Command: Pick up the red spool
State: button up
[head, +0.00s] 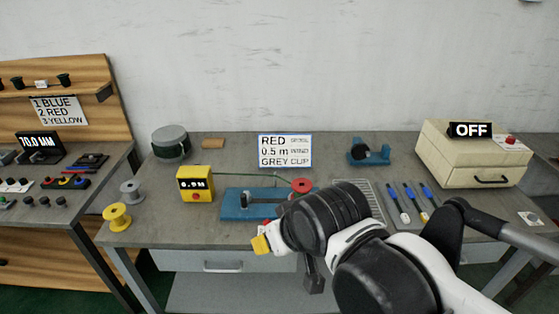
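A red round piece (301,185), which looks like the red spool, sits on the table at the right end of a blue fixture (236,207). My arm's dark joint stands just in front of it and may hide its lower part. My arm reaches in from the lower right. The end of my arm is near the table's front edge, where a small yellow and red part (262,243) and a dark part (314,278) show. I cannot make out the gripper's fingers or whether they hold anything.
A yellow spool (117,217) and a grey spool (131,191) stand at the table's left. A yellow meter box (195,184) is beside the fixture; a thin green line runs from it rightward. Several blue-handled tools (411,196) and a beige box (475,153) are to the right.

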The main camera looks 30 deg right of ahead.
aim_at(299, 191)
jog(key=z, duration=0.7)
jog(key=k+j+z, duration=0.15)
jog(key=z, duration=0.25)
jog(key=k+j+z, duration=0.1)
jog(key=z, duration=0.35)
jog(key=k+z, duration=0.2)
jog(key=z, duration=0.2)
